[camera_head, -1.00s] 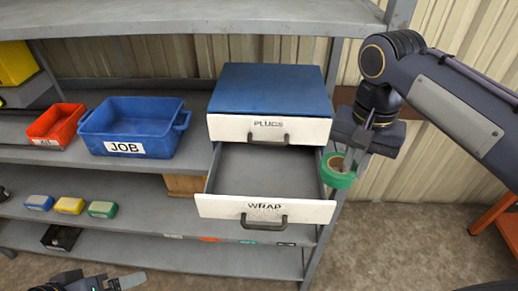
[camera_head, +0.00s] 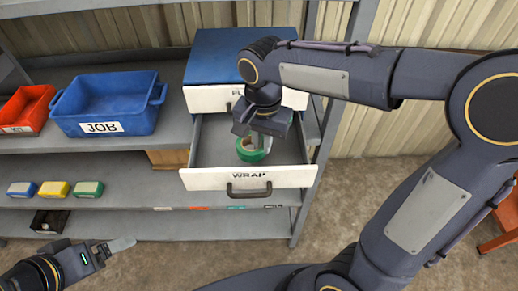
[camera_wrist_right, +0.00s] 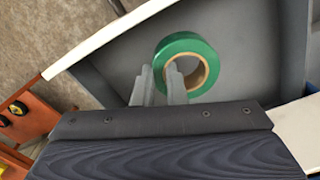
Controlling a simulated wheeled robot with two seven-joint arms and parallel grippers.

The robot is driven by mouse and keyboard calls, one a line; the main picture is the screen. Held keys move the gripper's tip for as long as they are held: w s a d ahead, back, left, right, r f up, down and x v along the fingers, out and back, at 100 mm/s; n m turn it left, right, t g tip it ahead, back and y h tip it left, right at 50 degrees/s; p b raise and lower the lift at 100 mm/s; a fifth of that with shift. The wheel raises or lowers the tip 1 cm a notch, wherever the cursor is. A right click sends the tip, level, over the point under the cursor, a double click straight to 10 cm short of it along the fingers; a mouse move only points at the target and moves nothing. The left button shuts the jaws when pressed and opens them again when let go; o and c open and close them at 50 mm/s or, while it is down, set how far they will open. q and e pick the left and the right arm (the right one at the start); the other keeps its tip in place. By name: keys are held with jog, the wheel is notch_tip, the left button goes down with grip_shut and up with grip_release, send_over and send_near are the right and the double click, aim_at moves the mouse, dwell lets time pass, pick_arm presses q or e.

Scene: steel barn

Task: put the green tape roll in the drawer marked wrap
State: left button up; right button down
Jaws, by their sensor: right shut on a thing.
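The green tape roll (camera_head: 254,150), with a tan core, is inside the outline of the open drawer marked WRAP (camera_head: 248,177). In the right wrist view the roll (camera_wrist_right: 187,65) shows over the grey drawer floor (camera_wrist_right: 248,40). My right gripper (camera_head: 259,139) reaches down into the drawer, shut on the roll's wall, with one finger in the core hole and one outside. I cannot tell whether the roll touches the floor. My left gripper (camera_head: 112,248) is low at the left, away from the drawer, seen edge-on.
The white PLUGS drawer front (camera_head: 205,98) is shut just above, under a blue top (camera_head: 215,55). A blue JOB bin (camera_head: 110,100) and a red bin (camera_head: 25,108) stand on the shelf to the left. Small blue, yellow and green blocks (camera_head: 54,189) lie lower. A shelf post (camera_head: 325,150) stands right of the drawer.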

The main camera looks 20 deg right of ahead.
aim_at(259, 164)
jog(key=shift+w+a+f, duration=0.1)
jog(key=shift+a+f, duration=0.05)
jog(key=shift+f, duration=0.85)
jog(key=shift+a+f, duration=0.15)
jog(key=shift+f, duration=0.85)
jog(key=shift+f, duration=0.15)
jog(key=c, duration=1.5)
grip_release()
